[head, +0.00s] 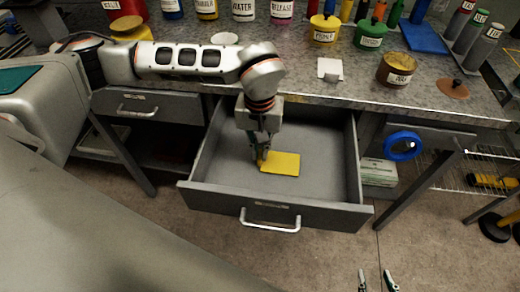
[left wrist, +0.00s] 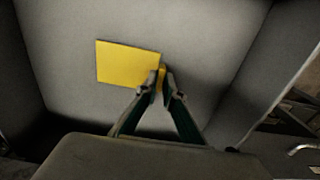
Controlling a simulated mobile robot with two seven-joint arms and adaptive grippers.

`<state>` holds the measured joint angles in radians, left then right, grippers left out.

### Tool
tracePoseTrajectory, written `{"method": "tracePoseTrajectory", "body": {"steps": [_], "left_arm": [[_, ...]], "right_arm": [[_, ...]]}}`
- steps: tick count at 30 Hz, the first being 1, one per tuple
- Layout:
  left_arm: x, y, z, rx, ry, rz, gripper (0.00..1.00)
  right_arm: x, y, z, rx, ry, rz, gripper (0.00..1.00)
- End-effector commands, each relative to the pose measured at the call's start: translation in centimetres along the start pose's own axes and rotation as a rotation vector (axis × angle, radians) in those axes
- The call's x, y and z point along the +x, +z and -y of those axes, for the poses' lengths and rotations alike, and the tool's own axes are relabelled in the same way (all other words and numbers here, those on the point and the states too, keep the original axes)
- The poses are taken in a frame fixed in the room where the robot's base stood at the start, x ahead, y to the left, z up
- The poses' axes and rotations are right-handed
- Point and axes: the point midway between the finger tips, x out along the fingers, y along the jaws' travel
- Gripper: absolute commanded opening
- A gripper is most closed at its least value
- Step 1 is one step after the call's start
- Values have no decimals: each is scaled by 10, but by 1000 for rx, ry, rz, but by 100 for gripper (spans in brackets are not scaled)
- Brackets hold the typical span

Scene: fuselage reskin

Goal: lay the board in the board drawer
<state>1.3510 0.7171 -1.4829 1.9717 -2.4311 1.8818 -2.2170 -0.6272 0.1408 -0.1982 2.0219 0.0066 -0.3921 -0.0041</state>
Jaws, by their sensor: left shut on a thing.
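The board is a flat yellow rectangle (head: 281,163) inside the open grey drawer (head: 225,194), close over its floor. I cannot tell whether the board touches the drawer floor. My left gripper (head: 262,157) reaches down into the drawer and is shut on the board's left edge in the head view. In the left wrist view the board (left wrist: 128,65) shows with the left gripper's fingertips (left wrist: 161,82) closed at its near right corner. My right gripper (head: 376,282) shows only its two fingertips at the bottom edge of the head view, spread apart and empty, away from the drawer.
The workbench top (head: 300,82) above the drawer holds several bottles, a yellow tin (head: 325,27), a green tin (head: 370,33) and a brown tin (head: 397,69). A blue tape roll (head: 403,146) hangs right of the drawer. The drawer floor around the board is bare.

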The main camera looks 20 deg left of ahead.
Motion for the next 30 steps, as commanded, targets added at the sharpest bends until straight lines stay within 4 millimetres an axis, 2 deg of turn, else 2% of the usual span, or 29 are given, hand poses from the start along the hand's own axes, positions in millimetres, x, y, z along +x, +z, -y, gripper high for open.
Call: {"method": "tracePoseTrajectory", "body": {"steps": [6,7,9,20,25,30], "left_arm": [[3,0,0,0,-1,0,0],[3,0,0,0,-1,0,13],[2,0,0,0,-1,0,24],[0,0,0,-1,0,0,24],[-20,-2,0,-1,1,-5,24],[-56,-2,0,-1,1,-8,24]], "right_arm": [[-1,0,1,1,-1,0,40],[-1,0,1,1,-1,1,40],[-1,1,1,1,-1,1,40],[-1,3,1,2,-2,5,40],[-2,1,1,2,-2,5,40],[-3,-5,0,6,-2,-1,40]]}}
